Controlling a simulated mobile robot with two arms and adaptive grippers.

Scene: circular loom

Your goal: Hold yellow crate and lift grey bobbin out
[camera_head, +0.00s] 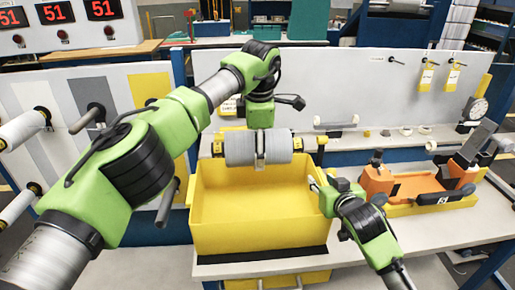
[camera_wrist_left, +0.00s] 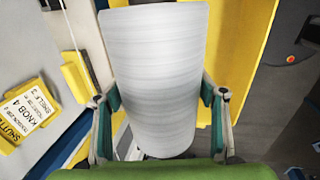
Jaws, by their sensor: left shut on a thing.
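The grey bobbin (camera_head: 240,149) is a pale grey cylinder lying sideways above the back part of the yellow crate (camera_head: 225,232). My left gripper (camera_wrist_left: 162,100) is shut on the bobbin, with a finger on either side of it in the left wrist view, where the bobbin (camera_wrist_left: 152,60) fills the middle. The crate stands upright on the bench, and the part of its inside that shows is empty. My right gripper (camera_head: 320,184) is at the crate's right rim. Its fingertips are small in view, and I cannot tell whether they grip the rim.
An orange holder (camera_head: 405,186) stands on the bench to the right. Yellow tags (camera_head: 426,77) hang on the back panel. The bench front (camera_head: 275,266) is clear.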

